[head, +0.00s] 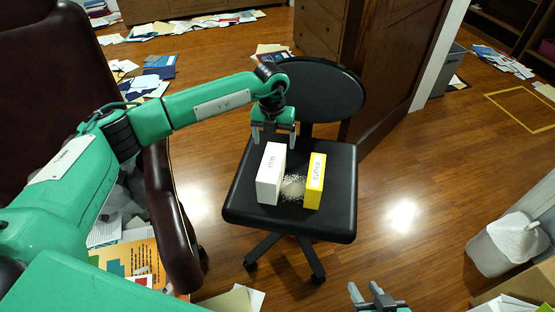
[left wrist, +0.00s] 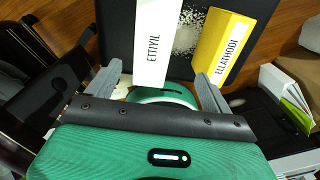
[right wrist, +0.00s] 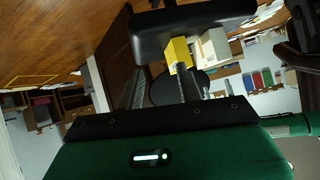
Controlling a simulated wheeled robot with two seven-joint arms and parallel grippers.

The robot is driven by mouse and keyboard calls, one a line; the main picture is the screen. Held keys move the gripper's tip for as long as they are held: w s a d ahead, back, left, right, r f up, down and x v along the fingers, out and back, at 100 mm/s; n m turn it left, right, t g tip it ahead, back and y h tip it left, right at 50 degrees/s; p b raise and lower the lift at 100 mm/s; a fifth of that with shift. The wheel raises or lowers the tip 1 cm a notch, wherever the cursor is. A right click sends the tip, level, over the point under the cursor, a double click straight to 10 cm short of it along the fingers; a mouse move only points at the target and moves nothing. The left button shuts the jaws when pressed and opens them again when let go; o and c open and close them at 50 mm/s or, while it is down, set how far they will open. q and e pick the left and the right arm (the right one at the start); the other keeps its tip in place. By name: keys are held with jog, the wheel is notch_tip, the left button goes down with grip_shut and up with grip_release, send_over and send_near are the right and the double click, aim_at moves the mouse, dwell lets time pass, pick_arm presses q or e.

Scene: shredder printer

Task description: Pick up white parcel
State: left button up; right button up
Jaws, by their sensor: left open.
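The white parcel (head: 270,174) is an upright white box with black lettering on the left part of a black chair seat (head: 240,200). In the left wrist view the white parcel (left wrist: 153,45) stands between and beyond the fingers. My left gripper (head: 273,136) is open and empty at the parcel's far end, its fingers pointing down. In the left wrist view its fingers (left wrist: 158,88) are spread wide. My right gripper (head: 377,292) is at the bottom edge of the head view, away from the chair; in its wrist view the fingers (right wrist: 185,86) look together and empty.
A yellow parcel (head: 314,182) stands right of the white one, with white shreds (head: 293,187) between them. The chair's backrest (head: 318,88) rises behind. A dark red armchair (head: 172,200) is at left, a white bin (head: 505,243) at right. Papers litter the floor.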

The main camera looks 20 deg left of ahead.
aim_at(272, 161)
pick_arm(q)
jog(key=shift+w+a+f, duration=0.2)
jog(key=shift+w+a, duration=0.15)
jog(key=shift+a, duration=0.2)
notch_tip(272, 161, down, 6)
jog(key=shift+f+b, duration=0.15)
jog(key=shift+b, duration=0.4)
jog(key=f, duration=0.3)
jog(key=s+f+b, duration=0.1)
jog(key=f, duration=0.1)
jog(key=shift+d+f, duration=0.1)
jog(key=shift+f, duration=0.55)
pick_arm(e)
jog(key=a+t, duration=0.1)
jog(key=a+t+y, duration=0.1)
jog(key=a+r+t+y, duration=0.1)
jog(key=shift+w+a, duration=0.3)
jog(key=shift+w, duration=0.05)
pick_arm(q)
jog(key=c, duration=1.7)
jog(key=shift+w+r, duration=0.15)
jog(key=shift+c, duration=0.3)
